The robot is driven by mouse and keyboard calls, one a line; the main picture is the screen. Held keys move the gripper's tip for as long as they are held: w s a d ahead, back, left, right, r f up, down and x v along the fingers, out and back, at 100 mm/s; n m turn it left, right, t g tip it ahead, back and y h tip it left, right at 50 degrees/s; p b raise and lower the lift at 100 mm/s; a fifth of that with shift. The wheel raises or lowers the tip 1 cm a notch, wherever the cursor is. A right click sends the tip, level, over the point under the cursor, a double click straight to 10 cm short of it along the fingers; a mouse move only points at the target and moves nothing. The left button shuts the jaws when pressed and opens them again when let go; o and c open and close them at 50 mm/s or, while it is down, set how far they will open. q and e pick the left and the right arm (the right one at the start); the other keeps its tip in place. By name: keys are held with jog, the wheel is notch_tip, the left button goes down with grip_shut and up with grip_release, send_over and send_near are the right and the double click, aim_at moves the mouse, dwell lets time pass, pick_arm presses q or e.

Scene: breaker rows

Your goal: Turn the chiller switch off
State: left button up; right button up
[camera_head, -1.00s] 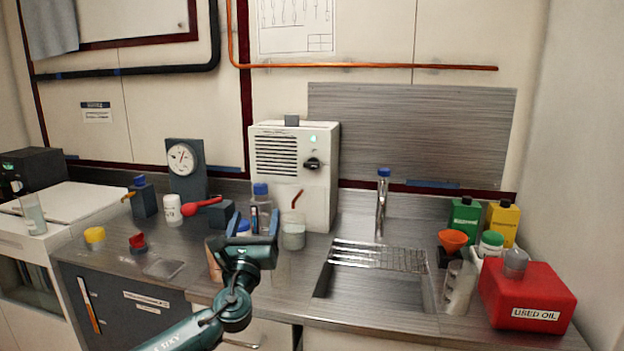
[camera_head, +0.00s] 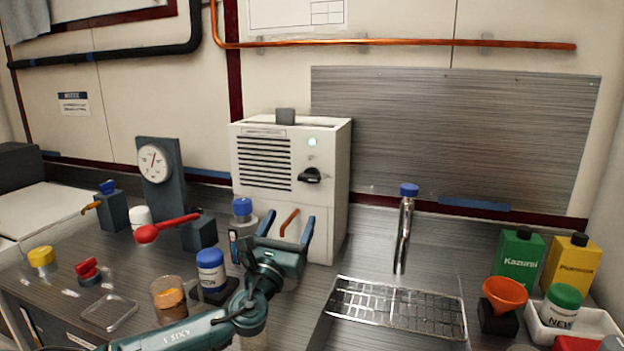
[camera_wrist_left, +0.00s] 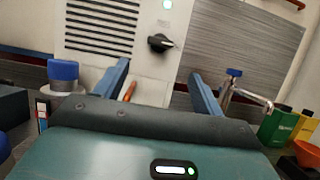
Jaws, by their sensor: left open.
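The chiller (camera_head: 285,185) is a white box with a slotted vent, standing against the back wall. Its switch is a black rotary knob (camera_head: 311,175) on the upper right of the front, below a lit green-white lamp (camera_head: 312,142). The knob also shows in the left wrist view (camera_wrist_left: 160,43), its pointer towards the right. My left gripper (camera_head: 284,230) is open and empty in front of the chiller, below the knob and apart from it. Its two blue fingers also show in the left wrist view (camera_wrist_left: 160,85). My right gripper is not in view.
An orange-brown spout (camera_head: 289,222) sticks out of the chiller's lower front. Blue-capped bottles (camera_head: 211,270), a red-handled valve (camera_head: 165,228) and a gauge (camera_head: 154,163) stand to the left. A sink rack (camera_head: 395,308) and faucet (camera_head: 403,235) are at right.

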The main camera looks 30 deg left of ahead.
aim_at(308, 181)
pick_arm(q)
jog(key=p+x, duration=0.1)
jog(key=x, duration=1.1)
jog(key=shift+w+a+r, duration=0.1)
jog(key=shift+r, duration=0.15)
jog(key=c, duration=1)
jog(key=shift+o, duration=0.2)
